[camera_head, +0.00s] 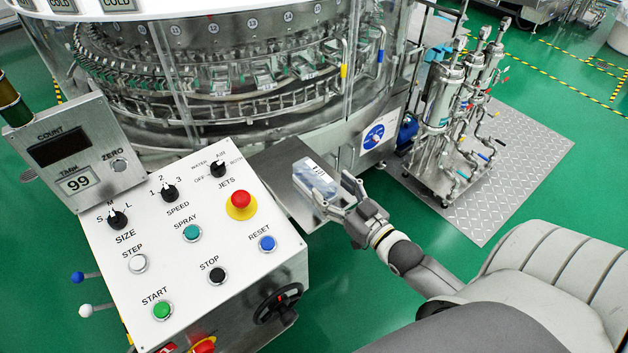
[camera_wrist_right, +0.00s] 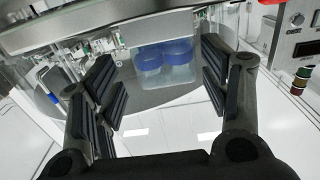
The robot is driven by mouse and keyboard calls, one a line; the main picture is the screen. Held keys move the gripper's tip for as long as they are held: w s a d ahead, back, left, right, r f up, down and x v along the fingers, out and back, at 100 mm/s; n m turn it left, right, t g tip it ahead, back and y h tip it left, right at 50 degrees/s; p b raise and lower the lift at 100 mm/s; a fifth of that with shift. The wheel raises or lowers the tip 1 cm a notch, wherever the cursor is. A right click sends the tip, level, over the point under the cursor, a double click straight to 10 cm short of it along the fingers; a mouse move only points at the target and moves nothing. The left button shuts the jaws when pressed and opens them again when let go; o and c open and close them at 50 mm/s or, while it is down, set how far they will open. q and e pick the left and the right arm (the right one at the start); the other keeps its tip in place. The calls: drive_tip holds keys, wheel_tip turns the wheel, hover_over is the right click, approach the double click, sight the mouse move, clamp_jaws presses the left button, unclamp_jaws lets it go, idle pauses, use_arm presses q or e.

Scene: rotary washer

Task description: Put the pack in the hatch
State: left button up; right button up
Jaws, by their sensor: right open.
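In the right wrist view the pack (camera_wrist_right: 166,66) shows two blue round tops inside clear plastic. My right gripper (camera_head: 339,194) is open at the pack's near end. In the wrist view its padded fingers stand either side of the pack, with gaps; the pack is ahead, between them. I cannot make out clearly which opening is the hatch. My left gripper is not in view.
A control panel (camera_head: 180,240) with buttons and knobs stands left of the shelf. The round glass-walled washer (camera_head: 250,70) rises behind it. A pump stand (camera_head: 450,130) stands on a metal plate (camera_head: 525,150) at right. Green floor is clear around the plate.

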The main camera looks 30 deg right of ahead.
sight(318, 176)
drive_tip(key=shift+w+a+r+p, duration=0.1)
drive_tip(key=shift+w+a+p, duration=0.1)
drive_tip(key=shift+w, duration=0.7)
drive_tip(key=shift+w+a+f+p, duration=0.1)
drive_tip(key=shift+w+a+p, duration=0.05)
drive_tip(key=shift+w, duration=0.75)
drive_tip(key=shift+w+a+r+p, duration=0.1)
drive_tip(key=shift+w+a+p, duration=0.1)
drive_tip(key=shift+w, duration=0.7)
drive_tip(key=c, duration=1.3)
drive_tip(key=shift+r, duration=0.15)
drive_tip(key=shift+r, duration=0.55)
drive_tip(key=s+r, duration=0.1)
drive_tip(key=r, duration=0.1)
drive_tip(key=s+r, duration=0.3)
drive_tip(key=r, duration=0.1)
drive_tip(key=shift+s+a+r, duration=0.15)
drive_tip(key=shift+a+r, duration=0.25)
drive_tip(key=s+r, duration=0.1)
drive_tip(key=s, duration=0.2)
drive_tip(key=s+a+r, duration=0.1)
drive_tip(key=s+r, duration=0.1)
drive_tip(key=s, duration=0.1)
drive_tip(key=s+a+r, duration=0.1)
drive_tip(key=s+r, duration=0.1)
drive_tip(key=s, duration=0.1)
drive_tip(key=shift+s+b, duration=0.2)
drive_tip(key=shift+b, duration=0.1)
